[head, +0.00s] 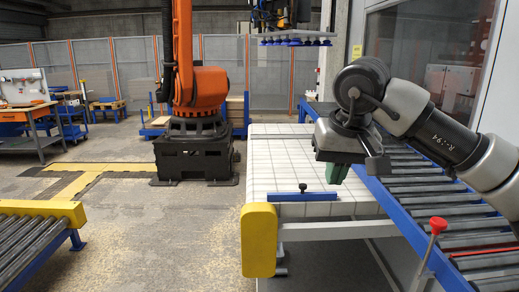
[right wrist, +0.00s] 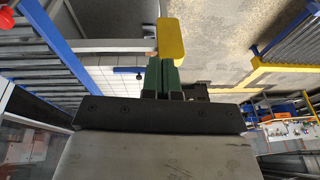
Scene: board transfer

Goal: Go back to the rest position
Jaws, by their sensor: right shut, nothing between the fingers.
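My right gripper (head: 338,172) hangs from the grey right arm in the head view, above the border of the white tiled table and the roller conveyor. Its green fingers are together with nothing between them; they also show in the right wrist view (right wrist: 161,75). My left gripper is not in view.
The white tiled table (head: 275,165) has a blue bar (head: 303,194) near its front edge and a yellow end guard (head: 259,240). A blue-railed roller conveyor (head: 425,185) runs along the right. An orange industrial robot (head: 198,85) stands behind left. Floor between is clear.

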